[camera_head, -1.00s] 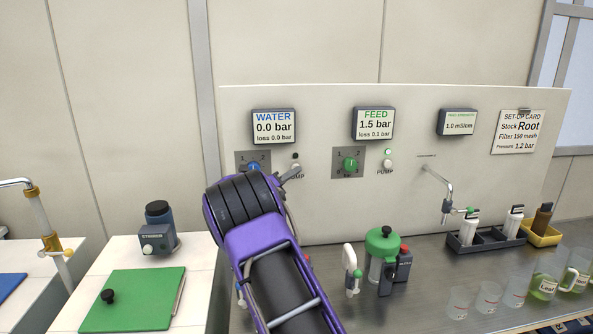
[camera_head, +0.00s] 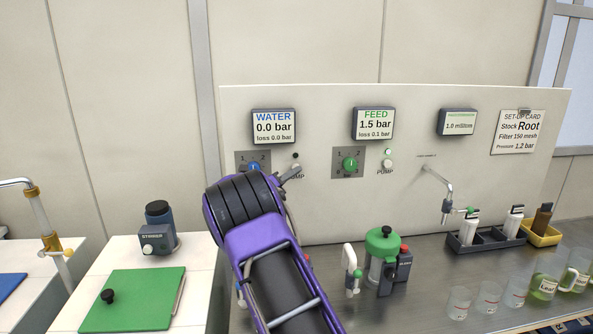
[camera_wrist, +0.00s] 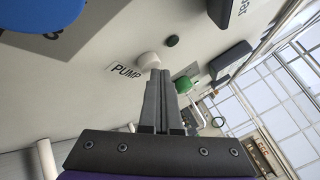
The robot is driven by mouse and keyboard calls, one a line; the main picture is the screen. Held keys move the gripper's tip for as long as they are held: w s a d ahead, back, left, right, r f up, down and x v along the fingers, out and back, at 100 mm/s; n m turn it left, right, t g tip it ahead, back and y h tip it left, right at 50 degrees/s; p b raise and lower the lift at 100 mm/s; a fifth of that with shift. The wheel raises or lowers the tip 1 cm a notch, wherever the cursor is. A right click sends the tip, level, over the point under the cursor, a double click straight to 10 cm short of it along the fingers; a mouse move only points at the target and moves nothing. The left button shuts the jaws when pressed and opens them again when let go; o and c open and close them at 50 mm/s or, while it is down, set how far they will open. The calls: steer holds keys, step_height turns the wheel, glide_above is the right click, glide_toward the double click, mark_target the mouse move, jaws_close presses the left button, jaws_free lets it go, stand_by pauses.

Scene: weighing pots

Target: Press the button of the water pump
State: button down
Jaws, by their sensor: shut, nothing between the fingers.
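The water pump's pale round button (camera_wrist: 149,60) sits on the upright panel beside its PUMP label in the wrist view. A dark, unlit lamp (camera_wrist: 172,41) is just beyond it. In the head view the button is mostly hidden behind my fingers, with the dark lamp (camera_head: 296,155) showing above. My gripper (camera_wrist: 160,73) is shut and empty, its fingertips right at the button's edge in the wrist view. I cannot tell whether they touch it. In the head view my gripper (camera_head: 292,172) reaches the panel below the WATER display (camera_head: 274,127), which reads 0.0 bar.
The blue water knob (camera_head: 254,167) is close left of my fingers. To the right are the green feed knob (camera_head: 350,164) and the feed pump button (camera_head: 387,166). A green-lidded container (camera_head: 382,240) and several cups stand on the metal counter (camera_head: 420,295) below.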

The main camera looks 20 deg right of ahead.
steer(key=shift+w, duration=0.1)
steer(key=shift+w+p, duration=0.3)
steer(key=shift+p, duration=0.05)
steer(key=shift+r, duration=0.1)
steer(key=shift+s, duration=0.25)
stand_by(0.5)
steer(key=s+a+p, duration=0.1)
steer(key=s, duration=0.5)
stand_by(0.3)
steer(key=shift+a, duration=0.15)
